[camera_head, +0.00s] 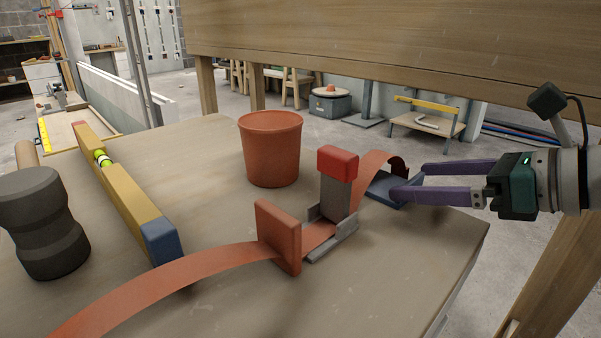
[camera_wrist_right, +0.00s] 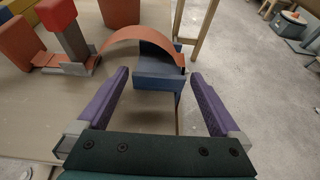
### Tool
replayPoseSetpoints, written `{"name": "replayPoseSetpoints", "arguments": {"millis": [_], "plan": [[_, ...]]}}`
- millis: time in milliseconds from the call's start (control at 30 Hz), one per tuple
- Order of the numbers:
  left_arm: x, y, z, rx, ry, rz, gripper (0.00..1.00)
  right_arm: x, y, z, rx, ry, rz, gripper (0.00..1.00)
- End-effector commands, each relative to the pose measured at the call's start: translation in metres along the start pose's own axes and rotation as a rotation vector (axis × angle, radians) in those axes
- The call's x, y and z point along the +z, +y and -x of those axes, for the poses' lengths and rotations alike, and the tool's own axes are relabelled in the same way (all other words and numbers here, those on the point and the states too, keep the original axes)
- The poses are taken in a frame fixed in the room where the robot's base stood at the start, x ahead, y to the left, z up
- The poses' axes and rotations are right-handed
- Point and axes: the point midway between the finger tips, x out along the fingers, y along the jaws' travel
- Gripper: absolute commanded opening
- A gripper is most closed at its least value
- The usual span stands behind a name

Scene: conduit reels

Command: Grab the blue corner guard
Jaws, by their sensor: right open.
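The blue corner guard (camera_head: 383,186) sits near the right edge of the wooden table, with the orange strap (camera_head: 222,262) arching over beside it. It also shows in the right wrist view (camera_wrist_right: 157,72), ahead of my fingers. My right gripper (camera_head: 408,181) comes in from the right with its purple fingers spread. In the right wrist view the fingers (camera_wrist_right: 160,80) point at the guard, one to each side, with nothing between them but the guard just beyond or at the tips. Whether they touch it I cannot tell. My left gripper is not in view.
A red-topped grey buckle (camera_head: 338,190) and an orange block (camera_head: 278,236) stand along the strap. An orange bucket (camera_head: 271,150) is behind. A wooden beam (camera_head: 400,45) crosses above.

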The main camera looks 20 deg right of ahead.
Motion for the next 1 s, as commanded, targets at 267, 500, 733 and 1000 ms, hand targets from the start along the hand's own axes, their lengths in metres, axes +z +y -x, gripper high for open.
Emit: {"name": "replayPoseSetpoints", "arguments": {"millis": [267,500,733,1000], "plan": [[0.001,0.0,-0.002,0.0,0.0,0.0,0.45,0.0,0.0,-0.024,-0.001,-0.002,0.0,1.0],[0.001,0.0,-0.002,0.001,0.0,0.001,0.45,-0.001,0.001,-0.026,0.0,0.0,0.0,1.0],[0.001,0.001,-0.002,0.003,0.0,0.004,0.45,-0.001,0.001,-0.026,0.0,0.0,0.0,0.8],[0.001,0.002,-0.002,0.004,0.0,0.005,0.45,-0.001,0.001,-0.026,0.0,0.0,0.0,0.49]]}}
